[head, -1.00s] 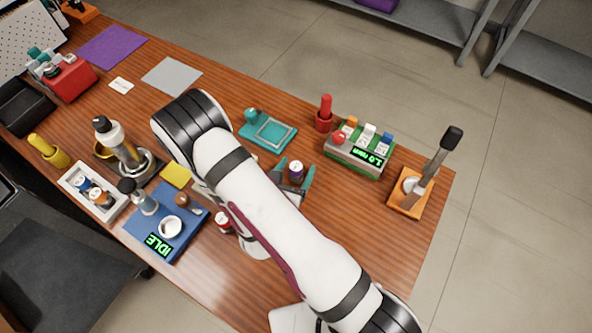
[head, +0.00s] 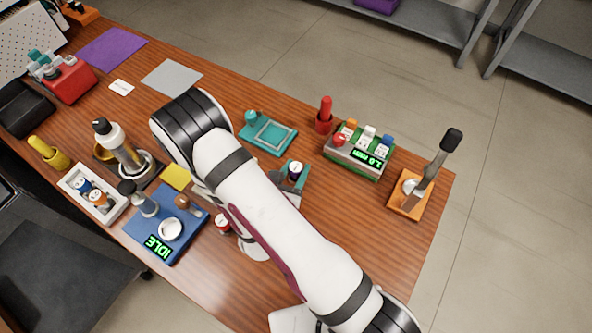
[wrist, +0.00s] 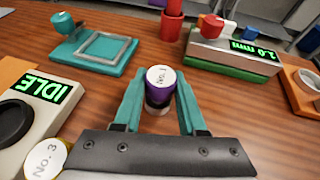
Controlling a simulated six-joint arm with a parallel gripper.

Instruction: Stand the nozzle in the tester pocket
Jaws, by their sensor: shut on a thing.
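The nozzle (wrist: 160,82) is a short purple and black cylinder with a white top marked "No. 1". It stands upright; its top also shows in the head view (head: 296,167). My gripper (wrist: 159,98) has its teal fingers shut on the nozzle's sides; it also shows in the head view (head: 291,177). The nozzle's lower end is mostly hidden, so I cannot tell whether it touches the table. A beige device (wrist: 55,118) at the left of the wrist view reads "IDLE" and has a black round pocket (wrist: 12,121). My arm hides this device in the head view.
A "No. 3" cylinder (wrist: 46,160) stands at the wrist view's lower left. A teal tray (head: 268,132), a red holder (head: 323,122) and a "1.0 mm" device (head: 359,158) lie beyond the nozzle. A blue "IDLE" station (head: 190,235) is left of my arm. Table right of the nozzle is clear.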

